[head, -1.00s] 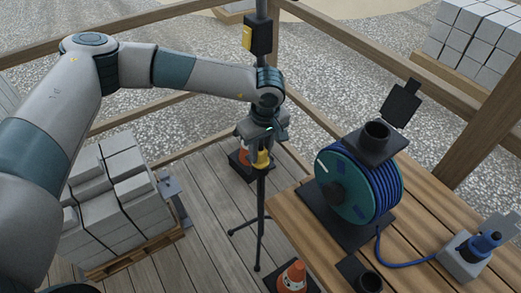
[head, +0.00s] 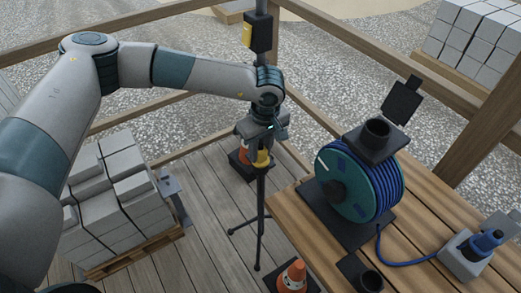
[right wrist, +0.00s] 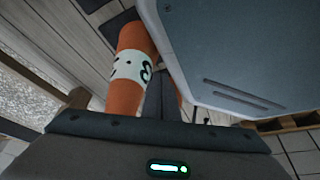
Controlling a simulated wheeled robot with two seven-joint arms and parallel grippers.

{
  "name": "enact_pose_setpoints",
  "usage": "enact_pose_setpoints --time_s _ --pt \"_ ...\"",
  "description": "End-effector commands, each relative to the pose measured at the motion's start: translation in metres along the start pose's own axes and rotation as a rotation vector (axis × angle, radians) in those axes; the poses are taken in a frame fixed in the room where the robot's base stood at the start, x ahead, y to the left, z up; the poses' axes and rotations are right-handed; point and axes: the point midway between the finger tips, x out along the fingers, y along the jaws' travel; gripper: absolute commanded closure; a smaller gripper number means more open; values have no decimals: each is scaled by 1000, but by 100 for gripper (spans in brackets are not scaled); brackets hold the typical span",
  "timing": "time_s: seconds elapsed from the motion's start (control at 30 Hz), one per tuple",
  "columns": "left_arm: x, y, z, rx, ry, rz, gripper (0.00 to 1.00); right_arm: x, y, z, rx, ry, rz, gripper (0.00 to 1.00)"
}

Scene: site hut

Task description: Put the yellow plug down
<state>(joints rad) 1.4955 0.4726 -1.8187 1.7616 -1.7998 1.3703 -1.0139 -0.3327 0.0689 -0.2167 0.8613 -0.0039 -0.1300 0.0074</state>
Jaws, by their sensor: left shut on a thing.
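The yellow plug (head: 262,159) hangs below my left gripper (head: 262,146) in the head view. My left gripper is shut on it and points down, in front of the dark stand's pole. The plug is small here, and the jaws hide its upper part. It is held in the air, left of the wooden table. In the right wrist view only a dark body with a green light, part of my right gripper (right wrist: 160,140), shows along the bottom. Its fingertips cannot be made out.
The wooden table (head: 420,215) carries a blue cable reel (head: 345,185), black holders and a grey socket box (head: 462,262) with a blue plug. A traffic cone (head: 293,277) stands beside it. Grey blocks (head: 110,205) stand on a pallet at left. An orange, white-banded object (right wrist: 130,70) shows in the right wrist view.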

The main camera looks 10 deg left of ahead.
Motion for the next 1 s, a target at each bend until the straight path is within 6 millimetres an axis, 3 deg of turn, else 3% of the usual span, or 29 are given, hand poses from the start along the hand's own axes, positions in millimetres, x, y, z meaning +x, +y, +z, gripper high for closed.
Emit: enact_pose_setpoints --time_s 0.17,0.2,0.27,0.77,0.93,1.0 --pt "1 0 0 0 0 1 100 3 0 -17 0 29 0 100" --pt "1 0 0 0 0 0 64 3 0 -20 -1 33 0 100" --pt "1 0 0 0 0 0 55 3 1 -22 -1 36 1 100" --pt "-2 0 0 0 0 0 55 1 1 -15 -1 16 1 100" --pt "-7 0 -1 0 0 0 55 -5 2 7 -1 -31 2 100" --pt "-21 1 -1 0 1 3 55 -9 2 19 0 -57 3 100"
